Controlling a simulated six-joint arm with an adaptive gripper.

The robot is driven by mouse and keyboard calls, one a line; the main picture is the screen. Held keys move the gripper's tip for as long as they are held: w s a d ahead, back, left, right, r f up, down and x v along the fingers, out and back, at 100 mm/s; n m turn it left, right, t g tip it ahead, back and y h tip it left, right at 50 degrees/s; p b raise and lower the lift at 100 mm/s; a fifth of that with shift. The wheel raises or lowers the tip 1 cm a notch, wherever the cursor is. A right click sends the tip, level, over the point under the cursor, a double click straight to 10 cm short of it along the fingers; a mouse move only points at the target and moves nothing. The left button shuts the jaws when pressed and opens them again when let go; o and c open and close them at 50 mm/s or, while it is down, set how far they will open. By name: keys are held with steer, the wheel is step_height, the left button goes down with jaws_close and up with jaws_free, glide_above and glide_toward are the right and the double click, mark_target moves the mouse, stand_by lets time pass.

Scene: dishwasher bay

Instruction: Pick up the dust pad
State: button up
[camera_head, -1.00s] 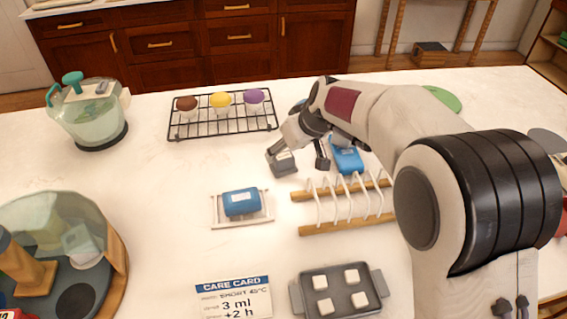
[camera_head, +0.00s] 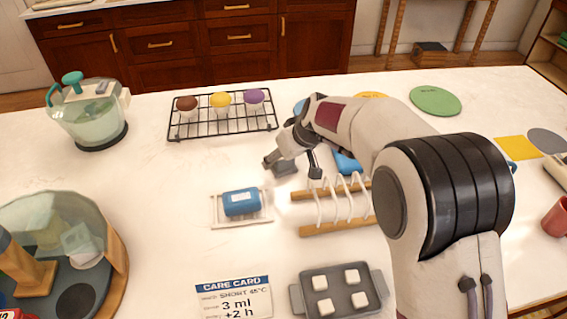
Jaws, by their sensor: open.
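A small grey block (camera_head: 285,168) lies on the white counter, partly hidden by my gripper; it may be the dust pad, but no label is readable. My gripper (camera_head: 293,167) is open, with one fingertip at the block's left and the other to its right. I cannot tell if either touches it. A blue block (camera_head: 241,202) sits in a small white tray (camera_head: 262,219) in front. Another blue item (camera_head: 346,162) lies behind the rack, partly hidden by my arm.
A wooden rack with white prongs (camera_head: 325,229) stands just right of the gripper. A black wire rack (camera_head: 180,134) with cups is behind left. A grey tray (camera_head: 298,299) with white cubes and a care card (camera_head: 234,297) lie in front. The counter's left middle is clear.

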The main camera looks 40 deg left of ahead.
steer(key=c, duration=1.3)
steer(key=shift+o, duration=0.2)
steer(key=shift+r, duration=5)
